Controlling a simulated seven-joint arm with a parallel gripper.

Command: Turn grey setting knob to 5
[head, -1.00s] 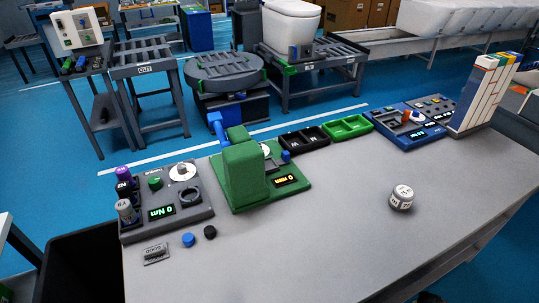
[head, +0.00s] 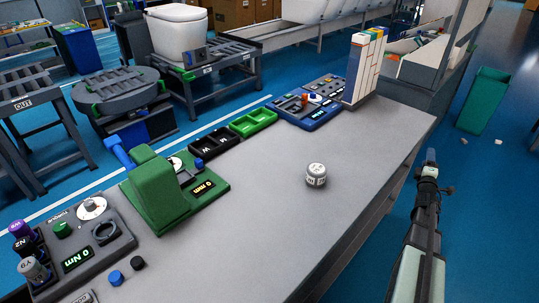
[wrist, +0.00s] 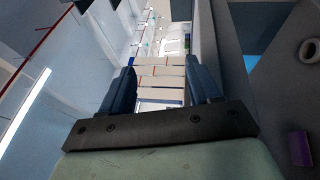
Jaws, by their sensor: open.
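A grey test unit (head: 115,258) with a "0 Nm" display stands at the left end of the table. On it is a white dial with a small grey knob (head: 90,205); the number it points to is too small to read. My gripper (head: 430,163) is beyond the table's right edge, far from the knob. In the wrist view my gripper (wrist: 161,88) has its two dark fingers apart with nothing held between them. The white and orange stacked box shows beyond the fingers.
A green unit (head: 158,196), black and green trays (head: 253,122), a blue unit (head: 293,114) and a tall box (head: 364,68) line the far edge. A white round object (head: 316,174) stands mid-table. Small blue (head: 116,277) and black (head: 137,263) pieces lie front left. The table's right-front area is clear.

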